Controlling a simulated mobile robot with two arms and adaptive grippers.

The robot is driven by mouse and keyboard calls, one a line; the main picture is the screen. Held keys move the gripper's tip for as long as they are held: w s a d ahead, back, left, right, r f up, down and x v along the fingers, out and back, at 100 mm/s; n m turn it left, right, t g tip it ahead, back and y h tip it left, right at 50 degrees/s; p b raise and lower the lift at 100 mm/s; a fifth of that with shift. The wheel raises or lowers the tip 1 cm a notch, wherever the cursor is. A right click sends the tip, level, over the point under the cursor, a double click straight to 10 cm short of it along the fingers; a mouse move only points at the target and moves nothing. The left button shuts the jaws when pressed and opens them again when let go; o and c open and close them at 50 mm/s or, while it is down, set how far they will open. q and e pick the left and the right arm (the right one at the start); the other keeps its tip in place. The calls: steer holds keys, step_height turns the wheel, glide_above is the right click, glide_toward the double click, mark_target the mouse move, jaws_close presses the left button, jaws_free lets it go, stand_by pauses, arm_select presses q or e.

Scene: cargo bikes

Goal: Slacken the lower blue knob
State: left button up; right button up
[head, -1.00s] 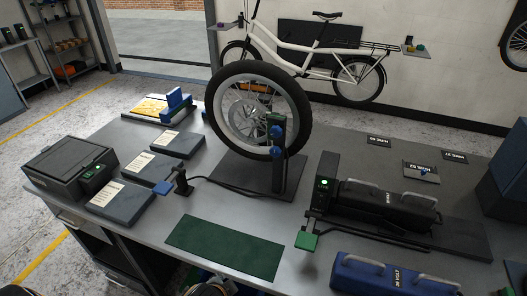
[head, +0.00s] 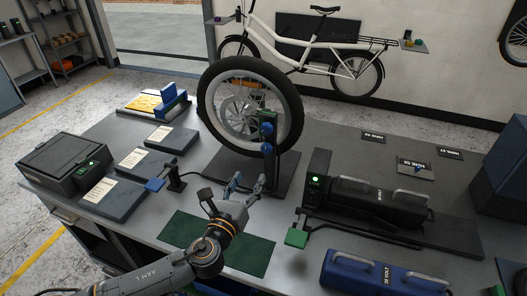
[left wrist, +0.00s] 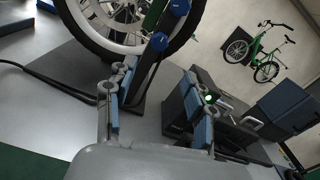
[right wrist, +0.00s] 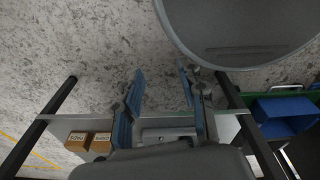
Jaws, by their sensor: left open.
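The lower blue knob (head: 266,148) sits on the dark upright post beside the spoked wheel (head: 204,103), with the upper blue knob (head: 267,128) just above it. In the left wrist view the lower knob (left wrist: 159,42) and the upper knob (left wrist: 180,8) show beyond the fingers. My left gripper (head: 248,184) is open and empty, in front of and below the knobs, apart from them; its fingers also show in the left wrist view (left wrist: 155,76). My right gripper (right wrist: 160,70) is open and empty, over the floor, and is not in the head view.
A black battery dock (head: 375,203) with a green light and a blue battery (head: 385,276) lie to the right. A green mat (head: 180,229) is under my left arm. A small blue-topped stand (head: 173,180) and a cable lie left of the post. A round grey container (right wrist: 245,35) stands below my right gripper.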

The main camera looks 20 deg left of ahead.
mark_target(265, 150)
arm_select(q)
steer(key=w+p, duration=0.2)
steer(key=w, duration=0.9)
steer(key=shift+w+d, duration=0.1)
steer(key=shift+d, duration=0.05)
steer(key=shift+w+d, duration=0.1)
steer(key=shift+w, duration=0.7)
arm_select(e)
steer(key=shift+s+a+r, duration=0.1)
steer(key=shift+a+r, duration=0.15)
steer(key=shift+r, duration=0.35)
steer(key=shift+s+a+r, duration=0.1)
steer(key=shift+a+r, duration=0.15)
steer(key=shift+r, duration=0.35)
arm_select(q)
steer(key=shift+c, duration=1.2)
jaws_close()
arm_select(e)
steer(key=shift+d, duration=0.25)
